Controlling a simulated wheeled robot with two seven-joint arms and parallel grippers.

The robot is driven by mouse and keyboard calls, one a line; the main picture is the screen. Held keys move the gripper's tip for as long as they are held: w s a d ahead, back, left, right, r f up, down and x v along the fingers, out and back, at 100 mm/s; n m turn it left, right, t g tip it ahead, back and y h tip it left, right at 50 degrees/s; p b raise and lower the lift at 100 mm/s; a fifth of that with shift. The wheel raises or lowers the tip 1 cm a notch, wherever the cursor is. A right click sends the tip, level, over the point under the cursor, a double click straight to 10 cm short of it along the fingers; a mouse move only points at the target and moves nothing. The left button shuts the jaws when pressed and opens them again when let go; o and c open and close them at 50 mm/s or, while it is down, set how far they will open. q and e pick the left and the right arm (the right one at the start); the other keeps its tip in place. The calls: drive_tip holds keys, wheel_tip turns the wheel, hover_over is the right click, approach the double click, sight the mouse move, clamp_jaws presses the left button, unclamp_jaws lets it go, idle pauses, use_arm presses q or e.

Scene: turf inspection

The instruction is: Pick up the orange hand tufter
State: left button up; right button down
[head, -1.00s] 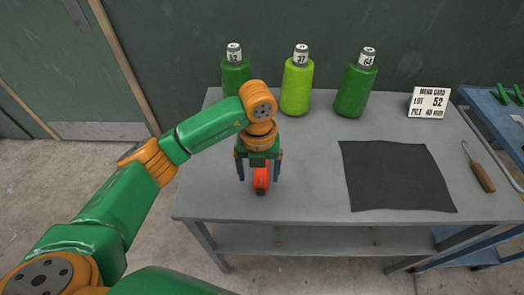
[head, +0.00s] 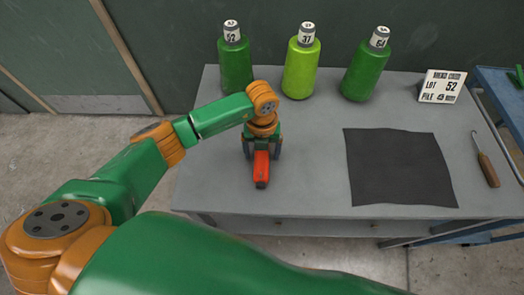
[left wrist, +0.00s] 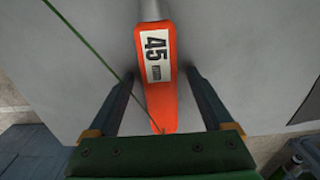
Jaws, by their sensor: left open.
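The orange hand tufter (head: 261,169) lies on the grey table, left of the dark mat, its near end pointing toward me. In the left wrist view the tufter (left wrist: 158,95) has a white label reading 45. My left gripper (head: 262,152) is open and points down over the tufter's far part. In the left wrist view the left gripper's fingers (left wrist: 160,72) stand on either side of the tufter, with a gap on each side. The gripper hides the tufter's far end in the head view. My right gripper is not in view.
A blue table (head: 495,88) adjoins at right.

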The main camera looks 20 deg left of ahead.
use_arm(q)
drive_tip(key=shift+w, duration=0.1)
drive_tip(key=shift+c, duration=0.9)
drive_tip(key=c, duration=1.1)
drive_tip(key=shift+r, duration=0.1)
clamp_jaws()
